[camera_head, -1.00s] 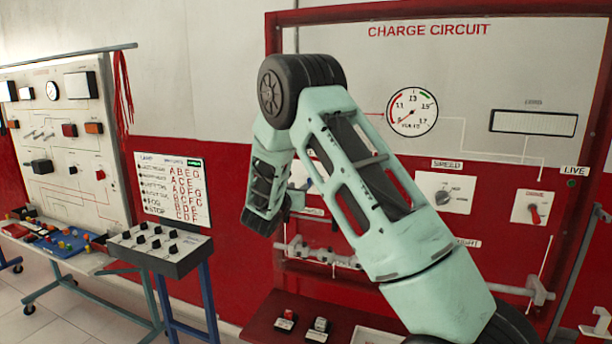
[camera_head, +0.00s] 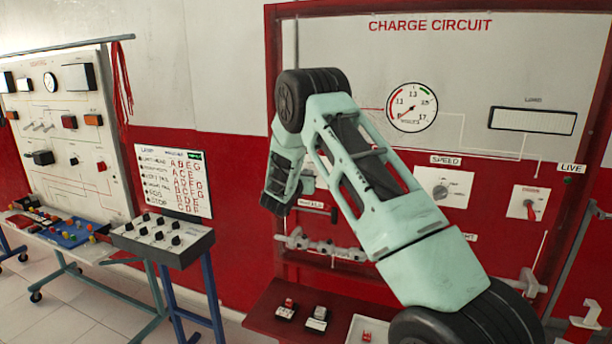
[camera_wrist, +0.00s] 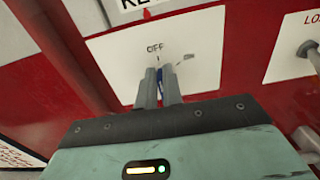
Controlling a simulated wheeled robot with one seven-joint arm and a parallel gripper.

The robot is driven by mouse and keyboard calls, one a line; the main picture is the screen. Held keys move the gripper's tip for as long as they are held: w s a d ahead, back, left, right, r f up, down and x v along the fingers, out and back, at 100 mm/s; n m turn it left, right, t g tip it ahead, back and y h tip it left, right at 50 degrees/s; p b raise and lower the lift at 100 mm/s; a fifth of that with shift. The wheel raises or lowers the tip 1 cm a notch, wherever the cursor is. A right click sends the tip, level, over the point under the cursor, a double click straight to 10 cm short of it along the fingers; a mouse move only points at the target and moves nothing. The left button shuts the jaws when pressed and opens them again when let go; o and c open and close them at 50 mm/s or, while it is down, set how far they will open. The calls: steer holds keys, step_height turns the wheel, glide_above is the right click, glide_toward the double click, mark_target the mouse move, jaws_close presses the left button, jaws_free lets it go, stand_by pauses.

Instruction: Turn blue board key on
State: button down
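In the wrist view, a white switch plate (camera_wrist: 115,58) on the red board carries the word OFF and another small, blurred label to its right. A blue key (camera_wrist: 161,71) shows as a thin strip between the two grey fingers of my gripper (camera_wrist: 160,80). The fingers are close together with the key between them, just below the OFF mark. Most of the key is hidden by the fingers. In the head view my arm covers the area of the key, and the fingertips cannot be made out.
The charge circuit board (camera_head: 455,60) has a gauge (camera_head: 411,107), a speed knob (camera_head: 441,191) and a red switch (camera_head: 530,208). In the wrist view another plate (camera_wrist: 290,60) with a knob lies to the right. A grey switch box (camera_head: 160,240) stands at the left.

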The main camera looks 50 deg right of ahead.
steer(key=shift+f+b, duration=0.2)
steer(key=shift+b, duration=0.7)
steer(key=m+b, duration=0.4)
steer(key=b, duration=0.6)
steer(key=s+m+b, duration=0.1)
steer(key=m+b, duration=0.2)
steer(key=b, duration=0.7)
steer(key=f+m+b, duration=0.1)
steer(key=m+b, duration=0.3)
steer(key=b, duration=0.6)
steer(key=shift+s+d+m, duration=0.2)
steer(key=shift+d+m, duration=0.05)
steer(key=shift+m, duration=0.05)
steer(key=shift+r+m, duration=0.15)
steer(key=shift+m, duration=0.15)
steer(key=c, duration=1.5)
jaws_free()
steer(key=shift+c, duration=0.2)
